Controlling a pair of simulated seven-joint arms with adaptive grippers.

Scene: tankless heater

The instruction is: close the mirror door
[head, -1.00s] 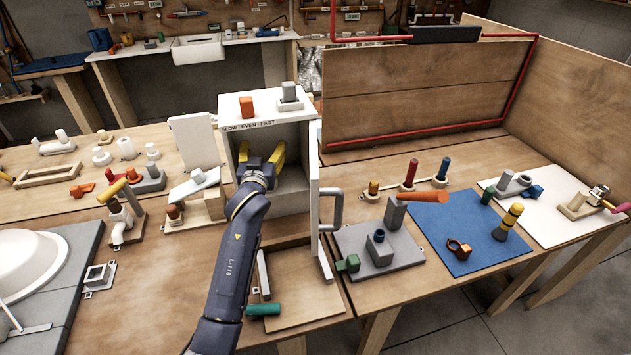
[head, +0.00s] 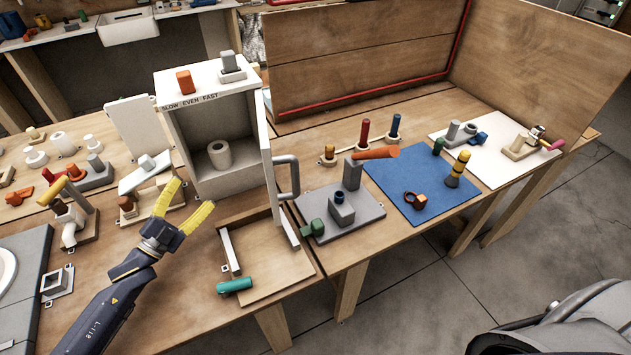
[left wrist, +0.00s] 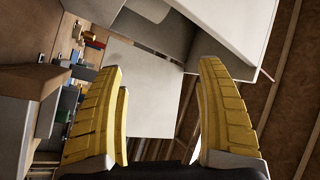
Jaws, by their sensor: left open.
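The white cabinet (head: 185,125) stands on the wooden bench with its front open. Its mirror door (head: 267,150) is swung out at the cabinet's right side and shows nearly edge-on, with a grey handle (head: 291,178) on its outer right face. The mirror surface cannot be made out. A pale roll (head: 219,154) stands inside the cabinet. My left gripper (head: 194,194) is open and empty in front of the cabinet's lower left, apart from the door. Its yellow fingers also show spread in the left wrist view (left wrist: 165,110). My right gripper is not in view.
An orange block (head: 184,82) and a grey block (head: 232,66) sit on the cabinet top. A shallow wooden tray (head: 275,265) with a teal cylinder (head: 235,286) lies in front. A grey plate with fittings (head: 345,222) is right of the handle. White blocks stand left.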

